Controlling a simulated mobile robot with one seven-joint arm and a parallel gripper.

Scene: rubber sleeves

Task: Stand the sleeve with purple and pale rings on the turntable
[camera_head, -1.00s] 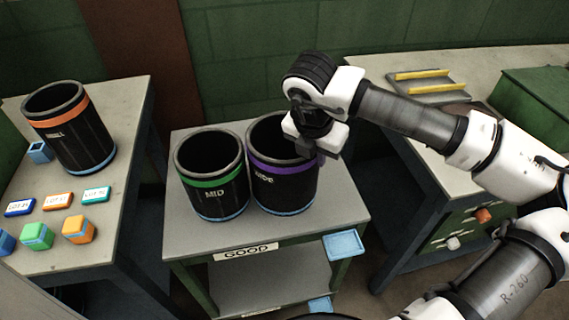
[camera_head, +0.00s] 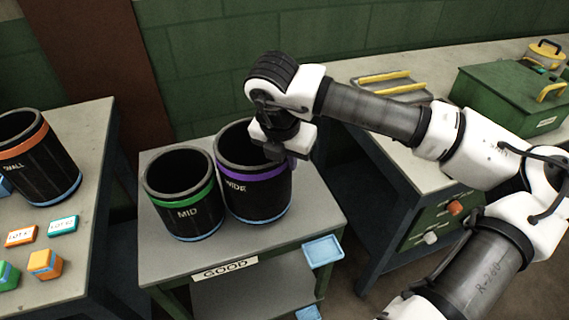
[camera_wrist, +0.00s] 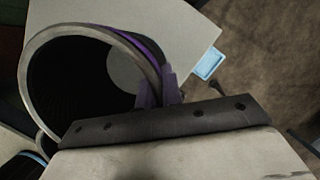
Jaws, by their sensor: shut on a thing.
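I cannot make out a turntable.
A green-ringed cylinder marked MID (camera_head: 185,215) stands close on its left, on the grey cart (camera_head: 300,225) labelled GOOD. An orange-ringed cylinder (camera_head: 40,165) and small blocks occupy the left table. A green lidded box (camera_head: 510,95) and a yellow-barred tray (camera_head: 392,85) are on the right bench.

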